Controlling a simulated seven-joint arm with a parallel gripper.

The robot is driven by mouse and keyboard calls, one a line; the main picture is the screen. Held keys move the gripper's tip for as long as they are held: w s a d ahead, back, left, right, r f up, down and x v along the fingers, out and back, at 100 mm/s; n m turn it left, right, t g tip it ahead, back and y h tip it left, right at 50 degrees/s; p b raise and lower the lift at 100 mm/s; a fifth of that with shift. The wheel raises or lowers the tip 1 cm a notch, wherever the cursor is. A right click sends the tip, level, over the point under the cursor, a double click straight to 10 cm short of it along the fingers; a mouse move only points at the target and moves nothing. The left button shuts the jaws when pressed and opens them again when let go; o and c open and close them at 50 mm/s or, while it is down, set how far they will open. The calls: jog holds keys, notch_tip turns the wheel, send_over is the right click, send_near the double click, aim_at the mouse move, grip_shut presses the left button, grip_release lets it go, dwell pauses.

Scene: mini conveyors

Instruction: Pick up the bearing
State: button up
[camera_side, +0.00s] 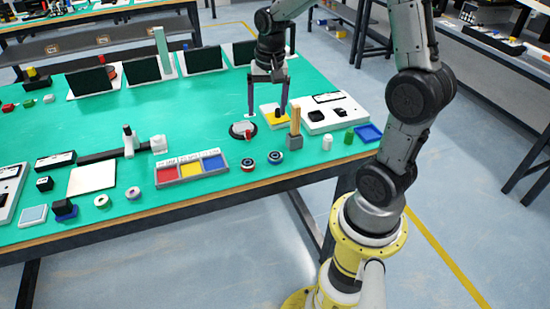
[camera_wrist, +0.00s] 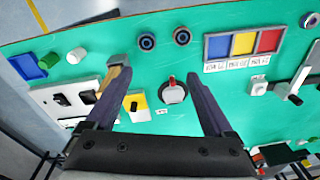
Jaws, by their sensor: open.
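Two dark ring-shaped parts that look like bearings lie flat near the table's front edge. One bearing (camera_side: 247,164) is beside the sorting tray; the other bearing (camera_side: 275,157) is to its right. The same two show in the wrist view, the tray-side one (camera_wrist: 181,36) and the other one (camera_wrist: 147,41). Which one the task means I cannot tell. My gripper (camera_side: 267,112) is open and empty, pointing down above the table, farther back than both rings. In the wrist view both rings lie beyond the fingertips of my gripper (camera_wrist: 158,80), untouched.
A red-yellow-blue tray (camera_side: 190,183) stands left of the rings. The green table (camera_side: 190,125) is clear behind the tray.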

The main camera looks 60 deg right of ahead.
notch_tip(320, 180, down, 4)
jog(key=s+d+m+g, duration=0.1)
jog(key=d, duration=0.2)
send_over(275, 155)
notch_tip(275, 155, down, 8)
jog(key=shift+s+d, duration=0.1)
jog(key=shift+s, duration=0.05)
jog(key=shift+w+f, duration=0.2)
jog(key=shift+f, duration=2.45)
jog(key=shift+c, duration=0.3)
grip_shut()
